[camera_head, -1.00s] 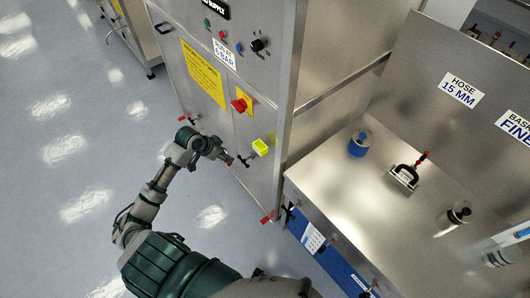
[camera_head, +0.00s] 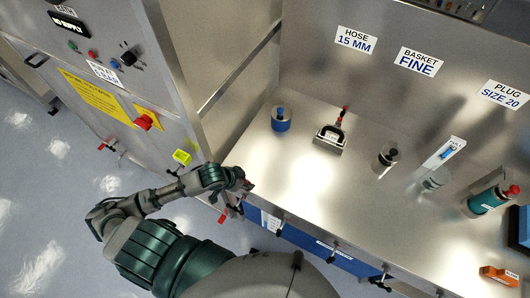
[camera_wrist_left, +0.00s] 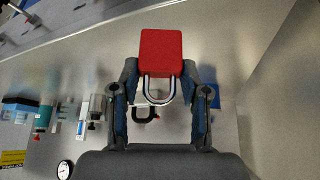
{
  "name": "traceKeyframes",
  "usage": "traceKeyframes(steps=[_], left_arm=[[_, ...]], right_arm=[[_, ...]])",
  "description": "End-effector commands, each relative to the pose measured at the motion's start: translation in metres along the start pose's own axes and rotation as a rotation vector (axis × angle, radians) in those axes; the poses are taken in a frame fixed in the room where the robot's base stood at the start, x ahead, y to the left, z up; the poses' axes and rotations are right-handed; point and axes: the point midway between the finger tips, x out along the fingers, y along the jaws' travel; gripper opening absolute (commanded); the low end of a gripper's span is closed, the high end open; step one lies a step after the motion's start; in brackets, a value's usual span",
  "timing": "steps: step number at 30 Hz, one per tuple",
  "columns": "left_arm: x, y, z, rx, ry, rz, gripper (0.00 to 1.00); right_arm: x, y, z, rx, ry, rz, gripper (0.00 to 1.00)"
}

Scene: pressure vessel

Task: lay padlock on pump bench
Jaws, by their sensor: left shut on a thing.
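The red padlock (camera_wrist_left: 161,52) with its silver shackle sits between the fingers of my left gripper (camera_wrist_left: 160,75) in the left wrist view. The gripper is shut on it, with the body pointing away and the shackle toward the palm. In the head view my left gripper (camera_head: 243,184) is at the left front edge of the steel pump bench (camera_head: 310,190), near the cabinet corner. The padlock is mostly hidden there. I cannot tell its height over the bench. My right gripper is not in view.
On the bench stand a blue container (camera_head: 281,122), a black-handled block (camera_head: 330,138), a metal cylinder (camera_head: 387,158), a teal cylinder (camera_head: 488,201) and an orange item (camera_head: 499,276). The steel cabinet (camera_head: 165,90) rises at left. The bench's front middle is clear.

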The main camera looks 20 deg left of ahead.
Motion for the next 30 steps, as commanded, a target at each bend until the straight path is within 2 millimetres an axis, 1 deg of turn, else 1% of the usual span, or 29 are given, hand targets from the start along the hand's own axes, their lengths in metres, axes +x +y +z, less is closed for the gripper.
traceKeyframes(steps=[2,5,12,15,18,25,30], left_arm=[[0.002,0.003,0.000,0.003,0.001,0.000,0.01],[0.007,-0.009,-0.008,0.002,0.001,-0.003,0.01],[0.032,-0.067,-0.042,-0.002,0.002,-0.003,0.01],[0.042,-0.088,-0.054,-0.002,0.002,-0.001,0.01],[0.049,-0.103,-0.063,0.000,0.001,0.000,0.01],[0.058,-0.122,-0.074,0.002,0.001,-0.002,0.01],[0.081,-0.122,-0.059,0.001,-0.003,0.002,0.01]], right_arm=[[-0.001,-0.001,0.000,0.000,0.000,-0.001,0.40],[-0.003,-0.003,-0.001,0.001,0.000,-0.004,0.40],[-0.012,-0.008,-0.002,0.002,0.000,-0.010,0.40],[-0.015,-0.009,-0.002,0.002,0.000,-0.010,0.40],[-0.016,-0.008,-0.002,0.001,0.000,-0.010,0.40],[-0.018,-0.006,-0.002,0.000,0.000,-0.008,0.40],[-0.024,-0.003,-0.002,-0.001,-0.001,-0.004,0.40]])
